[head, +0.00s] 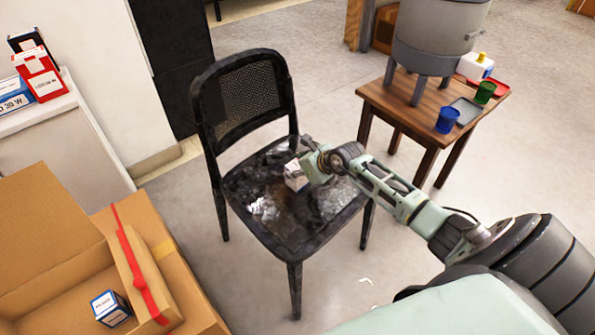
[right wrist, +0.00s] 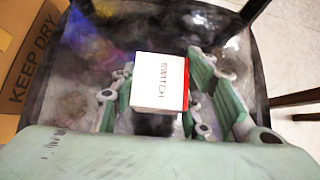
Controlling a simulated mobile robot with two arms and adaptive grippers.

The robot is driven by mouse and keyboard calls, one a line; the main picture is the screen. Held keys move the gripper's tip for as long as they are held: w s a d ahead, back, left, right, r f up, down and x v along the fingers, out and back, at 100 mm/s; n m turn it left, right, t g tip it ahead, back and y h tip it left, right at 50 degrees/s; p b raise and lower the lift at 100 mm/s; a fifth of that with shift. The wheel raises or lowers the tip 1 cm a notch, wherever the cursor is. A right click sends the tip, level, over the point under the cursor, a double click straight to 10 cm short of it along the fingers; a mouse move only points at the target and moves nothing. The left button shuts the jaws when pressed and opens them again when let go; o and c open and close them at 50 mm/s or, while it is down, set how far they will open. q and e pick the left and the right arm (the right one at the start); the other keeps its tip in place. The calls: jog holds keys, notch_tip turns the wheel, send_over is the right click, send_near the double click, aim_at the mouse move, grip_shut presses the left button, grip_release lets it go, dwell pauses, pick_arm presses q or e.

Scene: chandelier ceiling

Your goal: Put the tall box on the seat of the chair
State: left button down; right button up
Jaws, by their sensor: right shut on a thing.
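A black chair (head: 228,207) with a cane back and a worn, shiny seat stands in the middle of the head view. Its seat also fills much of the right wrist view (right wrist: 88,62). My right gripper (head: 307,168) is over the seat, shut on a white box (head: 293,178). In the right wrist view the box (right wrist: 158,84) shows a white face marked SWITCH and a red side, between the fingers of my right gripper (right wrist: 160,98). Whether its base touches the seat, I cannot tell. My left gripper is not in view.
An open cardboard carton (head: 60,240) at lower left holds a blue-and-white box (head: 110,308). More boxes, one red and white (head: 40,76), stand on a white cabinet (head: 40,130). A wooden table (head: 408,108) at right bears a grey pot (head: 437,35) and cups.

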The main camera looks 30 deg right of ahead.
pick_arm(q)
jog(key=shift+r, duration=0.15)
pick_arm(e)
jog(key=shift+f, duration=0.1)
jog(key=shift+f, duration=0.1)
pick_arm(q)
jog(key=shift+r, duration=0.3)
pick_arm(e)
jog(key=o, duration=1.2)
pick_arm(q)
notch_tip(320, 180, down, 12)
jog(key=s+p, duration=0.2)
jog(key=p, duration=0.1)
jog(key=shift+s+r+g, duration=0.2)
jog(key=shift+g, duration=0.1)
pick_arm(e)
jog(key=v, duration=1.2)
